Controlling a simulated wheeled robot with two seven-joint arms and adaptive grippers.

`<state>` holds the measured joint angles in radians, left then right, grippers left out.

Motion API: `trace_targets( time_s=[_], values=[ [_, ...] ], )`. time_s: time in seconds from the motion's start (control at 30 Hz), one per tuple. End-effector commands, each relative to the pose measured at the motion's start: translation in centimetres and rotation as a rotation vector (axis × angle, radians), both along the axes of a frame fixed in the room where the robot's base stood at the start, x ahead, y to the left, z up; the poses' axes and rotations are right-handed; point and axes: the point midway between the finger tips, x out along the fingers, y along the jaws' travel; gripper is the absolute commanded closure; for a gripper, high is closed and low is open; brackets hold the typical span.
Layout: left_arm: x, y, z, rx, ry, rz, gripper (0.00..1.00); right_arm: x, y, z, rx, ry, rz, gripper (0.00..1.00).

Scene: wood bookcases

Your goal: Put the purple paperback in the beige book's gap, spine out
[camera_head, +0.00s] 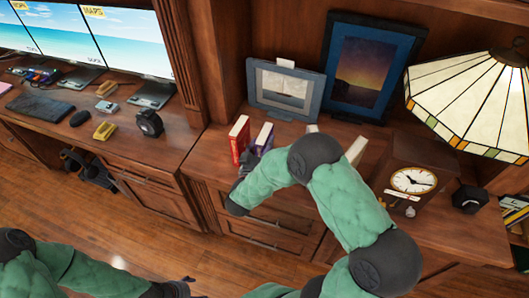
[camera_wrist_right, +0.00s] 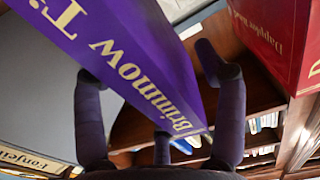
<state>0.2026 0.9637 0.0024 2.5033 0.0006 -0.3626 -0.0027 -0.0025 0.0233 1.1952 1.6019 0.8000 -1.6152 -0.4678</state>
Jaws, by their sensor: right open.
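The purple paperback (camera_head: 264,135) stands upright on the wooden cabinet top, beside a red book (camera_head: 239,138). My right gripper (camera_head: 243,163) is close in front of these two books, partly hidden by my own forearm. In the right wrist view, the purple paperback (camera_wrist_right: 125,50) fills the space between the spread fingers, its gold-lettered spine facing the camera. The fingers are open and I cannot tell whether they touch it. Cream book edges (camera_head: 356,150) show behind my right arm; the gap there is hidden. My left gripper (camera_head: 180,287) is low at the bottom edge, its fingers unclear.
Two framed pictures (camera_head: 285,92) (camera_head: 368,68) stand behind the books. A wooden clock (camera_head: 413,180) and a stained-glass lamp (camera_head: 470,105) stand to the right. A desk with monitors (camera_head: 120,40) is at left. The red book (camera_wrist_right: 275,40) is close to one finger in the wrist view.

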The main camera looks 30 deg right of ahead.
Motion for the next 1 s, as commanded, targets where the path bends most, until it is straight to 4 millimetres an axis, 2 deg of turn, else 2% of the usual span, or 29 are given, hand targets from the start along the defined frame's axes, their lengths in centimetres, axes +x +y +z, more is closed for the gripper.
trace_targets(
  time_s=[0.17, 0.4, 0.43, 0.47, 0.67, 0.7, 1.0],
  values=[
    [-0.02, 0.00, -0.71, 0.000, 0.000, 0.000, 0.29, 1.07, -1.38, -0.18, -0.001, 0.001, -0.001, 0.29],
    [0.00, 0.00, -0.65, 0.000, 0.000, 0.000, 0.29, 1.22, -1.50, -0.05, -0.001, 0.001, 0.000, 0.29],
    [0.00, 0.00, -0.65, 0.000, 0.000, 0.000, 0.29, 1.21, -1.49, -0.05, -0.001, 0.001, 0.000, 0.32],
    [0.00, 0.00, -0.65, 0.000, 0.000, 0.000, 0.29, 1.21, -1.49, -0.05, -0.001, 0.001, 0.000, 0.40],
    [0.00, 0.00, -0.65, 0.000, 0.000, 0.000, 0.29, 1.20, -1.46, -0.08, 0.000, 0.001, 0.001, 0.96],
    [0.00, 0.00, -0.65, 0.000, 0.000, 0.000, 0.29, 1.20, -1.46, -0.08, 0.000, 0.001, 0.001, 1.00],
    [0.00, 0.00, -0.56, 0.000, 0.000, 0.000, 0.29, 1.24, -1.47, 0.15, -0.001, -0.001, 0.000, 1.00]
  ],
)
